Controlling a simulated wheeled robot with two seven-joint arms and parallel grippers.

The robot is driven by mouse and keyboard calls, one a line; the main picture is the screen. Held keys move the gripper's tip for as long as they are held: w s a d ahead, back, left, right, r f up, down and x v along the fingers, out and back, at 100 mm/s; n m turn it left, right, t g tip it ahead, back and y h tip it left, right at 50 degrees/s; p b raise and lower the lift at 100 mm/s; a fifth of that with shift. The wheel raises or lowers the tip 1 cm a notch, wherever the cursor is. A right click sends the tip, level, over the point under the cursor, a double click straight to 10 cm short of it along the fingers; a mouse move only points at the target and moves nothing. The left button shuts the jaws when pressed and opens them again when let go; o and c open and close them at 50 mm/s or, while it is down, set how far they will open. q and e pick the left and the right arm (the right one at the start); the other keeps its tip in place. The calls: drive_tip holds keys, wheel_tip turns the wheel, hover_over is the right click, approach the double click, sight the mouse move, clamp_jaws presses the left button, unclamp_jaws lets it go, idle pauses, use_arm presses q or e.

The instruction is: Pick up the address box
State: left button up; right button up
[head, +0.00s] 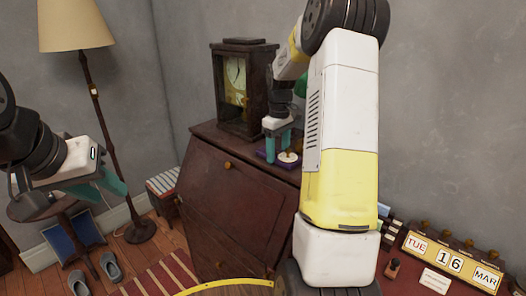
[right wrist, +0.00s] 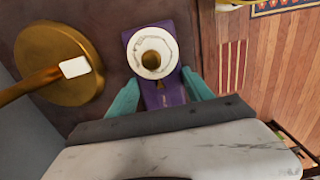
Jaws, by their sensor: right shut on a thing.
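A purple box (head: 262,155), which I take for the address box, is on top of the dark wooden desk (head: 230,190). In the right wrist view the purple box (right wrist: 167,97) lies between the two teal fingers, and a white ring-shaped piece with a gold middle (right wrist: 152,50) covers part of it. My right gripper (head: 278,148) is shut on the purple box from above. The box seems still at the desk top; I cannot tell whether it is lifted. My left gripper (head: 106,188) is open and empty at the left, far from the desk.
A mantel clock (head: 236,80) stands on the desk behind my right gripper. A round brass base (right wrist: 60,65) is close left of the box. A floor lamp (head: 90,80) stands at the left. A block calendar (head: 452,262) is at the lower right.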

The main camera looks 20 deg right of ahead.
sight(278, 155)
drive_tip(key=shift+r, duration=0.1)
drive_tip(key=shift+r, duration=0.55)
drive_tip(key=shift+s+a+r, duration=0.1)
drive_tip(key=shift+s+r, duration=0.2)
drive_tip(key=shift+r, duration=0.3)
drive_tip(key=shift+s+a+r, duration=0.1)
drive_tip(key=shift+s+r, duration=0.15)
drive_tip(key=shift+r, duration=0.35)
drive_tip(key=s+a, duration=0.2)
drive_tip(key=s, duration=0.5)
drive_tip(key=s+a+r, duration=0.1)
drive_tip(key=s+a, duration=0.2)
drive_tip(key=s, duration=0.3)
drive_tip(key=shift+s+a, duration=0.3)
drive_tip(key=shift+s, duration=0.1)
